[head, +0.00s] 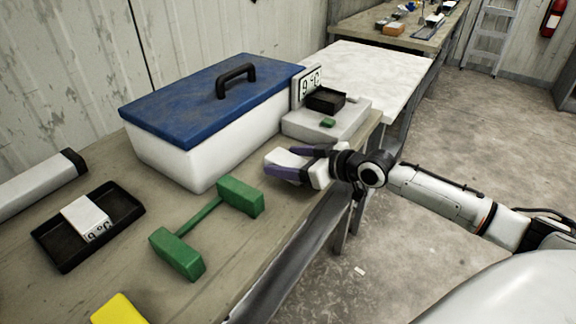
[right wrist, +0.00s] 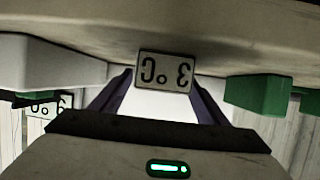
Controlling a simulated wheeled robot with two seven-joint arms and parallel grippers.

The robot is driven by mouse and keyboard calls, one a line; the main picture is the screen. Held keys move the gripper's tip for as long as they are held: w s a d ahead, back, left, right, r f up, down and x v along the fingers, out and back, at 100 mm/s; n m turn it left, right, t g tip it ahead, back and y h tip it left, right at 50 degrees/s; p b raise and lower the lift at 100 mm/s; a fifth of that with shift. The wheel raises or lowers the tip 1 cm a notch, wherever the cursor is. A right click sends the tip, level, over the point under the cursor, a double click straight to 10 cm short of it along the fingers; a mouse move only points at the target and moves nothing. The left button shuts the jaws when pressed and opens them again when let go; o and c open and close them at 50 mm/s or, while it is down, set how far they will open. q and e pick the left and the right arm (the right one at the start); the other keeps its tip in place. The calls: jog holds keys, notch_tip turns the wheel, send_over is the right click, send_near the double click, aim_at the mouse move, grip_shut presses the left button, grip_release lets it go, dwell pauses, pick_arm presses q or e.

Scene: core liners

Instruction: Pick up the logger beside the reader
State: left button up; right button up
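The logger (right wrist: 165,70) is a small pale block with a "3 °C" display, upside down in the right wrist view. In the head view its white top (head: 284,157) shows on the table beside the reader (head: 326,122), a pale device with a black tray, a green button and an upright "9 °C" display. The reader shows at the left in the right wrist view (right wrist: 40,55). My right gripper (head: 287,162) has its purple fingers on both sides of the logger. The fingertips lie at its edges; whether they press on it is unclear. My left gripper is not seen.
A white cooler with a blue lid (head: 215,95) stands behind the gripper. A green dumbbell-shaped piece (head: 205,220) lies to the left. A black tray (head: 65,240) holds another logger (head: 86,216) showing "9 °C". A yellow block (head: 118,310) is at the front.

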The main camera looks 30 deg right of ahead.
jog(key=c, duration=1.1)
jog(key=shift+r, duration=0.15)
